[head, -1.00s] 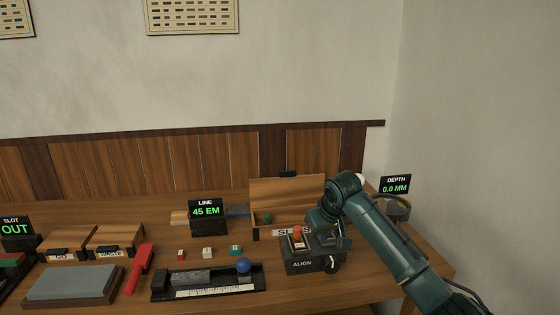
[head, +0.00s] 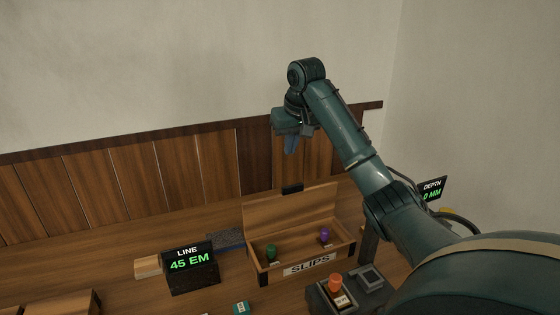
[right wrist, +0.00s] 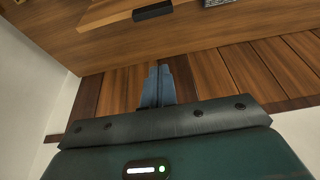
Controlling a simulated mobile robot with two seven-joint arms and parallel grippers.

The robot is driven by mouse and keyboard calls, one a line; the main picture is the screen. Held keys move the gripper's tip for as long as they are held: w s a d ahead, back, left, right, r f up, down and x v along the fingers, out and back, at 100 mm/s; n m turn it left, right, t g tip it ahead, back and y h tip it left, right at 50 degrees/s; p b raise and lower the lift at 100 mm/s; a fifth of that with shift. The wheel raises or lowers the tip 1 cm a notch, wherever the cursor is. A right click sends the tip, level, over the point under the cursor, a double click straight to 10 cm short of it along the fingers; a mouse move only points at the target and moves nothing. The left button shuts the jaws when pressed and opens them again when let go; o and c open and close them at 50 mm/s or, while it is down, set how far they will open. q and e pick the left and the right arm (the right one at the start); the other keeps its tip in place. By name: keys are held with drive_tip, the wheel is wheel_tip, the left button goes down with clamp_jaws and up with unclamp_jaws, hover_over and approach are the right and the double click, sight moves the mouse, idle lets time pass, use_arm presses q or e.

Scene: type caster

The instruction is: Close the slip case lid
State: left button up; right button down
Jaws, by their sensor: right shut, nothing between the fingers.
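The slip case (head: 308,262) is a wooden box labelled SLIPS on the bench. Its lid (head: 290,215) stands open, tilted up at the back, with a dark tab (head: 292,189) at its top edge. A green piece and a purple piece sit inside the case. My right gripper (head: 291,148) is shut and empty, raised above and behind the lid, in front of the wood panelling. In the right wrist view its fingers (right wrist: 158,85) are together, and the dark tab (right wrist: 152,11) shows beyond them. My left gripper is in no view.
The LINE display (head: 190,268) stands left of the case. The ALIGN unit with an orange knob (head: 335,284) stands close in front of the case. The DEPTH display (head: 431,189) is at the right. The space above the lid is free apart from my arm.

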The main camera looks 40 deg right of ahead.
use_arm(q)
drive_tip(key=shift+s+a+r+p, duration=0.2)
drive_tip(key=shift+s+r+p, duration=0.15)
drive_tip(key=shift+p, duration=0.75)
use_arm(e)
wheel_tip(320, 180, down, 9)
drive_tip(key=s, duration=0.1)
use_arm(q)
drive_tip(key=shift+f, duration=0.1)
use_arm(e)
drive_tip(key=shift+a+f, duration=0.1)
